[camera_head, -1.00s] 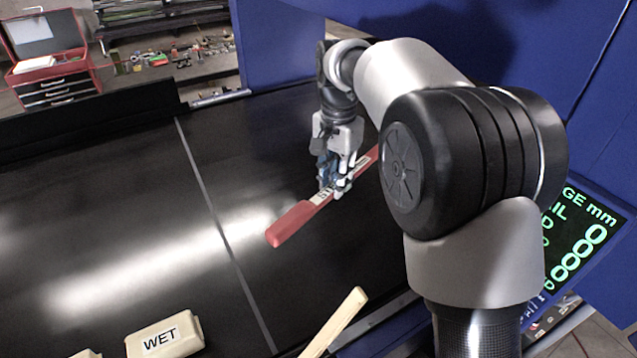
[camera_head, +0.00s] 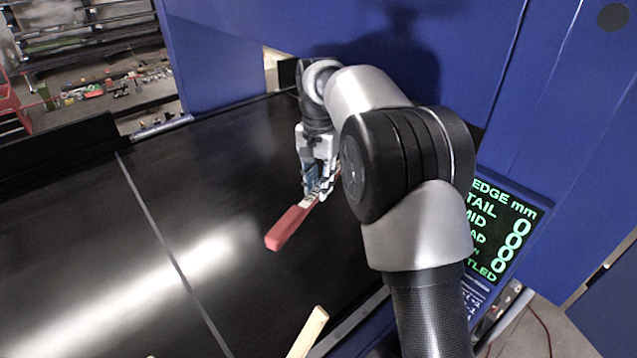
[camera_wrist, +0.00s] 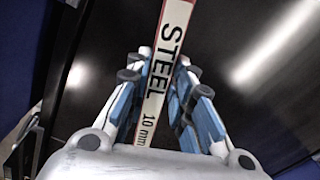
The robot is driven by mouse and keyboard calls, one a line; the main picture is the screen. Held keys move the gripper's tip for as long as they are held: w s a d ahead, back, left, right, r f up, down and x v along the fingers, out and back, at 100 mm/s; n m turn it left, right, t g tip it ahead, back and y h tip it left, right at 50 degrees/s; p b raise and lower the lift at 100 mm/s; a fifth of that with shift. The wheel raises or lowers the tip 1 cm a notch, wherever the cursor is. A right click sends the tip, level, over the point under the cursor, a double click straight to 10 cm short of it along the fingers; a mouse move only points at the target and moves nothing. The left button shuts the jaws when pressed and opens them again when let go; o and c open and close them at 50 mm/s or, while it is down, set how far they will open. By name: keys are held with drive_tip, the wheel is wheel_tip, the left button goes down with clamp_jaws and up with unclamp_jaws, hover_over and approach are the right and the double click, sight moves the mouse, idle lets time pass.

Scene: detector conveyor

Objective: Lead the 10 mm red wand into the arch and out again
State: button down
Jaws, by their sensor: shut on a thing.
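The red wand (camera_head: 290,226) is in my gripper (camera_head: 318,192), its red end reaching toward the lower left of the head view, over the black belt. In the wrist view the wand's pale label (camera_wrist: 165,70) reads "STEEL 10 mm" and runs between the two blue-padded fingers of my gripper (camera_wrist: 166,95), which are shut on it. The far part of the wand is hidden behind my arm in the head view. The blue arch (camera_head: 330,35) stands behind my gripper, its opening mostly hidden by my arm.
The black conveyor belt (camera_head: 130,250) is clear at left, with a grey line across it. A display panel (camera_head: 500,235) with green digits showing zeros is at right. Cluttered shelves (camera_head: 90,60) are at the back left.

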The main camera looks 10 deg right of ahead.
drive_tip(key=s+a, duration=1)
drive_tip(key=a, duration=0.6)
drive_tip(key=s+a, duration=1.1)
drive_tip(key=a, duration=0.5)
drive_tip(key=shift+s+p, duration=0.2)
drive_tip(key=shift+p, duration=0.1)
